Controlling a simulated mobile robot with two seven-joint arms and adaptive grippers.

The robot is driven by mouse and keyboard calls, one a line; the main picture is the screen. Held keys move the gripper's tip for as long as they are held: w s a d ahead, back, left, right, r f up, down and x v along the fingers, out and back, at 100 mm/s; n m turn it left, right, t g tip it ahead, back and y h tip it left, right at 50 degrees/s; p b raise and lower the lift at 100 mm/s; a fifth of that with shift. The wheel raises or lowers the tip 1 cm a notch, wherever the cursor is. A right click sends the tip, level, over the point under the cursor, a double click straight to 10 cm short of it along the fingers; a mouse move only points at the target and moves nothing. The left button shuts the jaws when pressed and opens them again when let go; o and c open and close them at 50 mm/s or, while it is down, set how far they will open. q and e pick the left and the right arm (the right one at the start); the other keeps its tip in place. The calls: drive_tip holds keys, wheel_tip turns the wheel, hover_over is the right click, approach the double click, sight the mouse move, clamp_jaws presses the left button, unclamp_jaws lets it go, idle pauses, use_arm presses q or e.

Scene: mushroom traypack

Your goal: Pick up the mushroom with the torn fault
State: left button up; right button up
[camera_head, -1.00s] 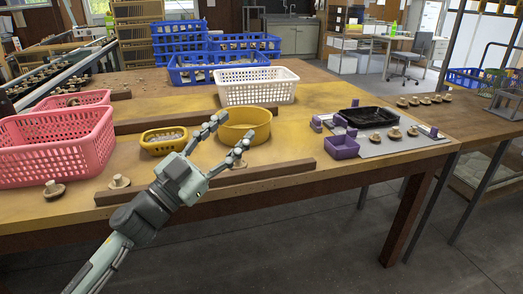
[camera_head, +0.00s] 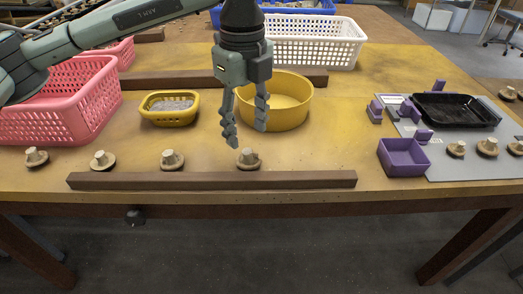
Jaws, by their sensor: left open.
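Several brown mushrooms lie cap down with pale stems up in a row along the table's front. They are a far left one (camera_head: 36,157), a second (camera_head: 102,160), a third (camera_head: 172,160) and a right one (camera_head: 248,159). I cannot make out a torn fault on any of them at this size. My left gripper (camera_head: 246,137) points down with its fingers apart and empty, just above and behind the right mushroom. More mushrooms (camera_head: 456,149) sit on the grey mat at the right. My right gripper is not in view.
A dark wooden strip (camera_head: 210,181) runs along the front edge before the mushrooms. Behind them are a yellow bowl (camera_head: 285,103), a small yellow basket (camera_head: 168,120) and a pink basket (camera_head: 75,128). A purple box (camera_head: 404,158) and black tray (camera_head: 455,108) stand right.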

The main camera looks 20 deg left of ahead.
sight(248, 152)
use_arm(q)
drive_tip(key=f, duration=0.3)
drive_tip(key=shift+s, duration=0.2)
drive_tip(key=shift+w+f+p, duration=0.1)
drive_tip(key=shift+f+p, duration=0.35)
drive_tip(key=shift+f, duration=1.55)
drive_tip(key=shift+d, duration=0.1)
drive_tip(key=c, duration=0.4)
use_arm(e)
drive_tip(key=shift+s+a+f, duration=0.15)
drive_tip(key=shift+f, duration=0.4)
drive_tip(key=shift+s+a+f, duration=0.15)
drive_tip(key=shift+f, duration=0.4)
